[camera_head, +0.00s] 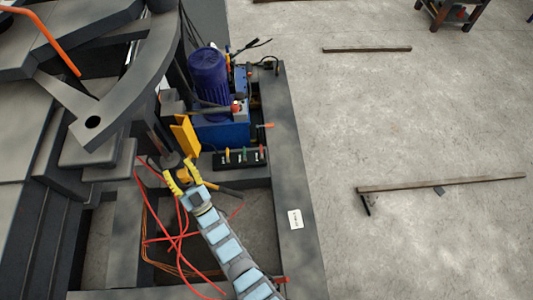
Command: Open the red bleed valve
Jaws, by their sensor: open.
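My gripper (176,167) has two yellow fingers, spread apart and open, at the end of my pale blue and grey arm. It is left of the black block (240,160) with several small coloured levers. A small red part (236,107) shows on the blue pump unit (222,134), up and right of my gripper. An orange-red handle (265,125) sticks out at the unit's right side. I cannot tell which of these is the red bleed valve. No red part shows clearly between my fingers, and the view there is small.
A purple-blue motor (208,73) stands on the pump unit. A yellow plate (186,134) is just above my gripper. Red hoses (172,240) hang loosely below left. A dark frame beam (294,195) runs along the right; the concrete floor beyond is mostly clear.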

